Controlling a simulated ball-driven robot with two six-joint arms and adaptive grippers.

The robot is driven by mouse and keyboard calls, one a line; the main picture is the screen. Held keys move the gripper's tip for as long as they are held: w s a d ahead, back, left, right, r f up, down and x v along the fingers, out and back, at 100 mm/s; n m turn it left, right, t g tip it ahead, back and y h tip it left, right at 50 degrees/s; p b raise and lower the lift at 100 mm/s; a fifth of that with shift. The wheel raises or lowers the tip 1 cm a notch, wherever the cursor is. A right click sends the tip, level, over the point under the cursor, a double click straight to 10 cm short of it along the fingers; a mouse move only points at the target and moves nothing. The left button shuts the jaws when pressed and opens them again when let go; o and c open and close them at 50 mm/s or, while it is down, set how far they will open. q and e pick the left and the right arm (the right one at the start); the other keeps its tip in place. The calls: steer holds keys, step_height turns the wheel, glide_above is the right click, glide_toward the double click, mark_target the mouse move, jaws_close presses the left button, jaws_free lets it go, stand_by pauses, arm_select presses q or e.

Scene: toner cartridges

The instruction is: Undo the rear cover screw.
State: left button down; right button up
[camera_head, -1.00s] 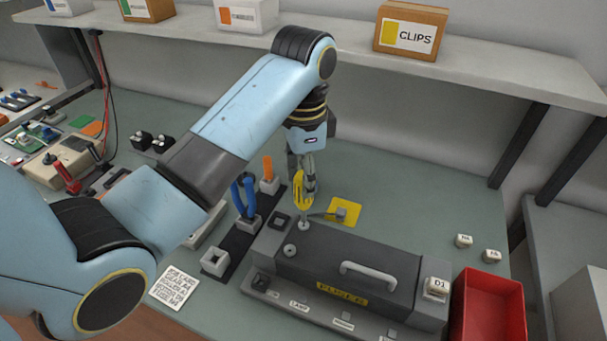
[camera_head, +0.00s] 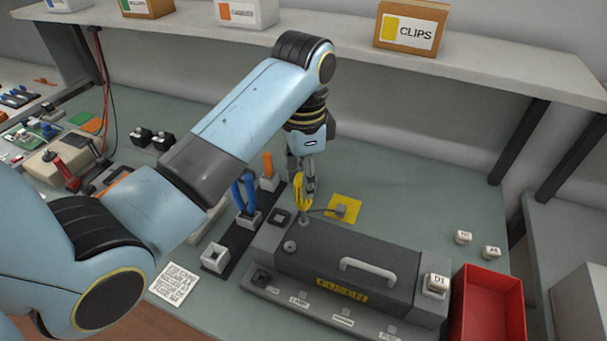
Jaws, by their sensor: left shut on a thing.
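My left gripper (camera_head: 307,185) is shut on a yellow-handled screwdriver (camera_head: 301,198) and holds it upright, point down. The tool stands at the rear left part of a dark grey machine (camera_head: 350,259) with a light handle on its cover. Its tip is at or just above the rear edge of the machine; I cannot tell if it touches. The screw itself is too small or hidden to make out. My right gripper is not in view.
Blue-handled pliers (camera_head: 244,196) and an orange-handled tool (camera_head: 267,172) stand in holders left of the machine. A yellow pad (camera_head: 349,203) lies behind it. A red bin (camera_head: 488,306) stands at the right. A shelf with a CLIPS box (camera_head: 411,26) runs above the bench.

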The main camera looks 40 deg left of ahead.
arm_select(q)
steer(key=shift+f, duration=0.2)
steer(key=n, duration=0.7)
steer(key=n, duration=0.7)
steer(key=shift+s, duration=0.1)
